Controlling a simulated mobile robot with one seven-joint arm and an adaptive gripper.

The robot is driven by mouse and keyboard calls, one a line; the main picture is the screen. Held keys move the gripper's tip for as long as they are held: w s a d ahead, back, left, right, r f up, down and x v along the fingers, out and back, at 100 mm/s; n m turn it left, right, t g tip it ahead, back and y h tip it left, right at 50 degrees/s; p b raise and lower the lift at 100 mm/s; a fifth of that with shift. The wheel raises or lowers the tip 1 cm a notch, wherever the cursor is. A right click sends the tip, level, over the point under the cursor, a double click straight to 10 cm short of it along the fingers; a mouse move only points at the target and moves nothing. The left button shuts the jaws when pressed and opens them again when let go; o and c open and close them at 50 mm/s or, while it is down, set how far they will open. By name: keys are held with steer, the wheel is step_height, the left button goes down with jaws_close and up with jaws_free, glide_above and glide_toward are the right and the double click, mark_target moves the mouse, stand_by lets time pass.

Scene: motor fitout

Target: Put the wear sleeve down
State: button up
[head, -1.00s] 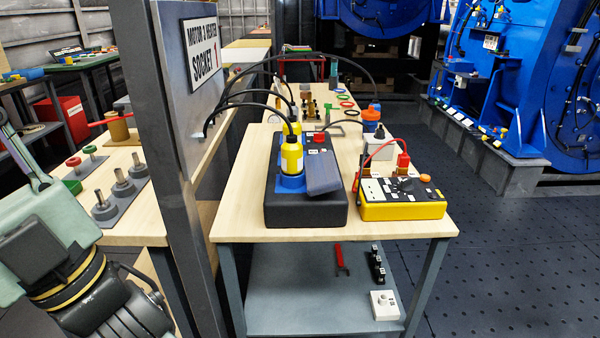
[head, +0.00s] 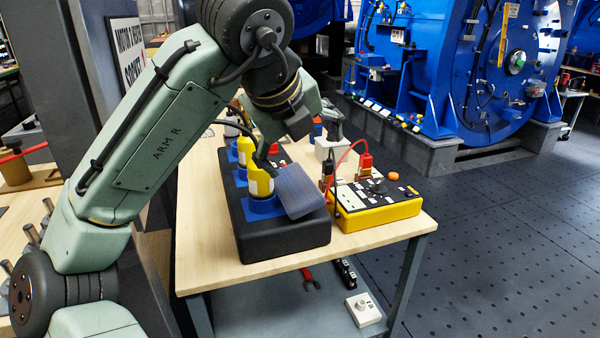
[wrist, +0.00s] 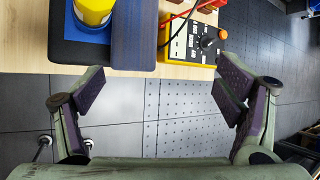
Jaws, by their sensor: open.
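My gripper (head: 298,148) hangs above the black case (head: 290,243) at the front of the table. It is open, and in the wrist view (wrist: 160,85) nothing is between its fingers; the dark floor and the table's front edge show there. I cannot make out a wear sleeve for certain in either view. My arm hides much of the table's back part.
A yellow tester (head: 380,212) with red and black leads sits to the right. Free wood (head: 215,260) lies left of the case. Blue motors (head: 490,70) stand behind.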

mark_target(302, 196)
steer(key=shift+m+g+y, duration=0.6)
steer(key=shift+g, duration=0.2)
steer(key=shift+s+a+f+p+x, duration=0.15)
steer(key=shift+s+a+p+x, duration=0.1)
steer(key=shift+x, duration=1.7)
steer(key=shift+s+a+f+p+x, duration=0.15)
steer(key=shift+s+a+p+x, duration=0.1)
steer(key=shift+x, duration=1.7)
steer(key=shift+s+a+f+p+x, duration=0.2)
steer(key=shift+a+x, duration=0.1)
steer(key=shift+x, duration=1.65)
steer(key=shift+c, duration=0.2)
steer(key=c, duration=1.3)
steer(key=shift+r, duration=0.1)
steer(key=shift+c, duration=0.2)
